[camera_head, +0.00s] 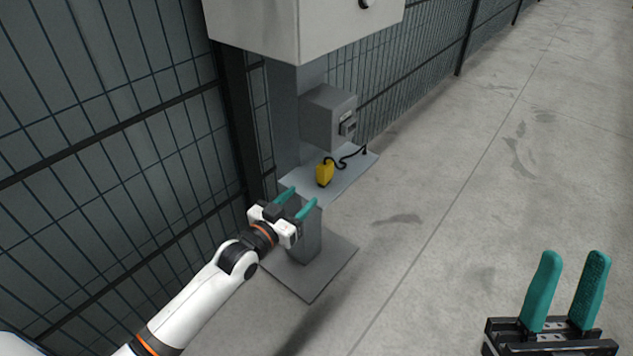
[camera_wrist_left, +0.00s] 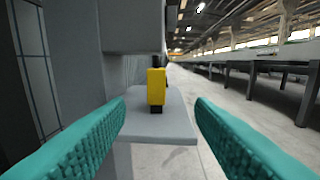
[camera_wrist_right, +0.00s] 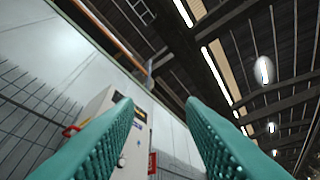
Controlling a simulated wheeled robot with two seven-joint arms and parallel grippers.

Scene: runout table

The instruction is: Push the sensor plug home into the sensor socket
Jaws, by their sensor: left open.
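The yellow sensor plug (camera_head: 325,173) stands on a small grey shelf (camera_head: 348,178), with a black cable running from it to the shelf's far right. It also shows in the left wrist view (camera_wrist_left: 156,87), centred between the fingers and ahead of them. The sensor socket (camera_head: 348,124) is on the side of a grey box (camera_head: 326,115) above the shelf; it is not clear in the left wrist view. My left gripper (camera_head: 296,199) is open and empty, just short of the plug. My right gripper (camera_head: 568,289) is open and empty, far to the right.
A grey post (camera_head: 285,120) bears the box and the shelf, with a large pale cabinet (camera_head: 300,25) above. A wire mesh fence (camera_head: 110,130) stands close on the left. The floor (camera_head: 480,170) to the right is clear.

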